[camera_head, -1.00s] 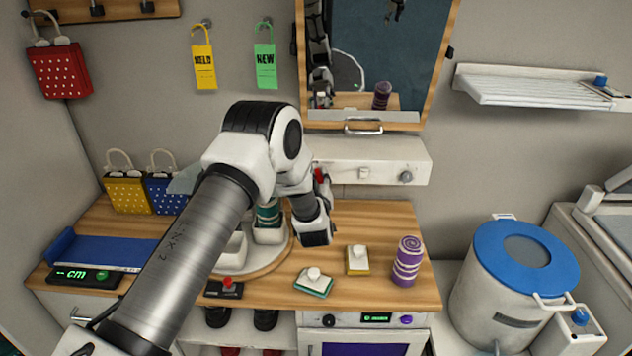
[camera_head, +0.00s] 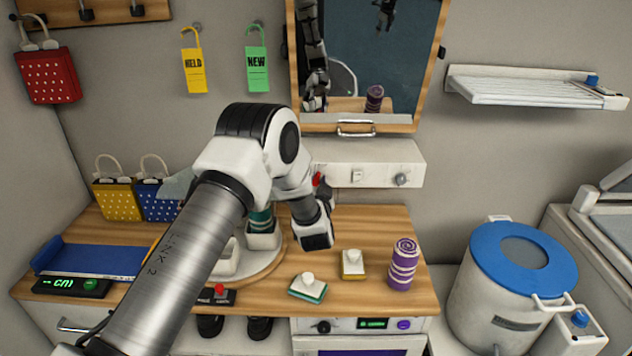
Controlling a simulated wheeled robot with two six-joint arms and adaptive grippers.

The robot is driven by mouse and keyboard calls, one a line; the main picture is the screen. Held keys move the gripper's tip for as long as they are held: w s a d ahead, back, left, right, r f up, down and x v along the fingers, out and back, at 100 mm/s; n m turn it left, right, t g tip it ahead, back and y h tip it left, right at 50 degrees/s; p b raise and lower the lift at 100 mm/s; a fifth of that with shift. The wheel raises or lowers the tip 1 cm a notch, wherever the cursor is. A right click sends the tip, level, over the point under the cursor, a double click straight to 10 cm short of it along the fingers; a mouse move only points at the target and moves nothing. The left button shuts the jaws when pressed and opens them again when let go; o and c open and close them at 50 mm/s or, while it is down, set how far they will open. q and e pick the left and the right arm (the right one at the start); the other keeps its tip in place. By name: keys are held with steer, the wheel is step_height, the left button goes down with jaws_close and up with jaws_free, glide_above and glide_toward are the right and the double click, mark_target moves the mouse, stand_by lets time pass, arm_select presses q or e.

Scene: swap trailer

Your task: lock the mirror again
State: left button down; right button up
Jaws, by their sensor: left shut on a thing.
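The mirror (camera_head: 385,60) hangs on the back wall in a wooden frame, with a metal handle (camera_head: 357,131) at its lower edge. Below it is a white wall box (camera_head: 375,160) with a small switch (camera_head: 357,175) and a grey knob (camera_head: 401,179). My left gripper (camera_head: 324,186) is in front of the left part of this box, under the mirror. It is shut on a small red part (camera_head: 317,180); my own arm hides most of the fingers and the box's left end. The right gripper cannot be made out directly.
The wooden counter (camera_head: 345,222) holds two lidded dishes (camera_head: 308,288), a purple striped roll (camera_head: 403,264), and yellow (camera_head: 117,200) and blue (camera_head: 160,201) bags. A blue-lidded drum (camera_head: 515,290) stands at right.

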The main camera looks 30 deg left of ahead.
arm_select(q)
steer(key=shift+f+m, duration=0.2)
steer(key=shift+m, duration=0.6)
steer(key=c, duration=0.9)
jaws_free()
steer(key=shift+c, duration=0.2)
steer(key=shift+o, duration=0.7)
steer(key=shift+w+a+f, duration=0.2)
steer(key=shift+a, duration=0.15)
steer(key=v, duration=1.2)
steer(key=shift+f, duration=0.1)
